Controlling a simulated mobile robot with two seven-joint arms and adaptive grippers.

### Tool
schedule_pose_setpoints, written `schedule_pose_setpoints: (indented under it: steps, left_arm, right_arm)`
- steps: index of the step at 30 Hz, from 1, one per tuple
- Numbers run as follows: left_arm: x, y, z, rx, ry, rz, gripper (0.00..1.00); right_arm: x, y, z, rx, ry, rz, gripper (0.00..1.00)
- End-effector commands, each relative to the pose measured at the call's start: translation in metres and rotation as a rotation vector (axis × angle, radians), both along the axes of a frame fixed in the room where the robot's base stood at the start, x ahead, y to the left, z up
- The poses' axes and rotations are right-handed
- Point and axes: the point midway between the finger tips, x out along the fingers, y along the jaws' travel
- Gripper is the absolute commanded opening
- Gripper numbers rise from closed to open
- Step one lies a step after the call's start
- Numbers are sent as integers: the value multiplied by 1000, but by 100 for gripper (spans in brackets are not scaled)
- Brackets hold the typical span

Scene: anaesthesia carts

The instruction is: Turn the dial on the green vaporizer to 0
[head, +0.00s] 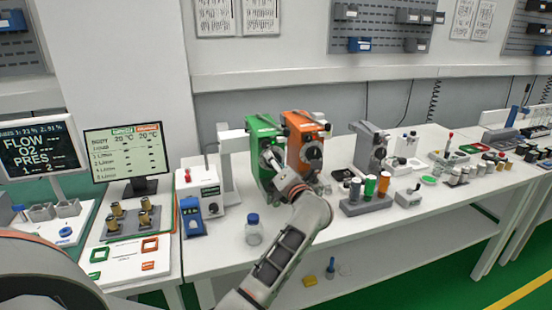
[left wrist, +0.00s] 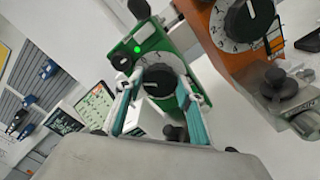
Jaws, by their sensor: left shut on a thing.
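The green vaporizer (head: 262,132) stands upright on the white table, left of the orange vaporizer (head: 302,128). My left gripper (head: 273,160) is at its front and hides most of its dial in the head view. In the left wrist view the green vaporizer (left wrist: 150,45) has a lit green lamp, and its black dial (left wrist: 158,80) sits between the two teal-padded fingers of my left gripper (left wrist: 160,94). The gripper is shut on the dial. The number at the dial's mark is too small to read. My right gripper is not in view.
The orange vaporizer with its own black dial stands close on the right. A clear bottle with a blue cap (head: 254,230) stands near the table's front edge, beside my arm. A blue device (head: 192,217) and a monitor (head: 127,152) stand to the left. Vials in a grey rack (head: 366,204) stand right.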

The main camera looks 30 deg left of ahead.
Motion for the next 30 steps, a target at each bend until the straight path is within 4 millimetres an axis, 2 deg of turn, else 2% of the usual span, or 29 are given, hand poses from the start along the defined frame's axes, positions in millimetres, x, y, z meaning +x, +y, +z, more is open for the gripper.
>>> schedule_pose_setpoints:
  steps: [15, 30]
  left_arm:
    - [1, -1, -3, 300, 354, 17, 15]
    - [1, -1, -4, 449, 529, 27, 15]
  right_arm:
    - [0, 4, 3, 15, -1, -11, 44]
    - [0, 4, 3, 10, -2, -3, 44]
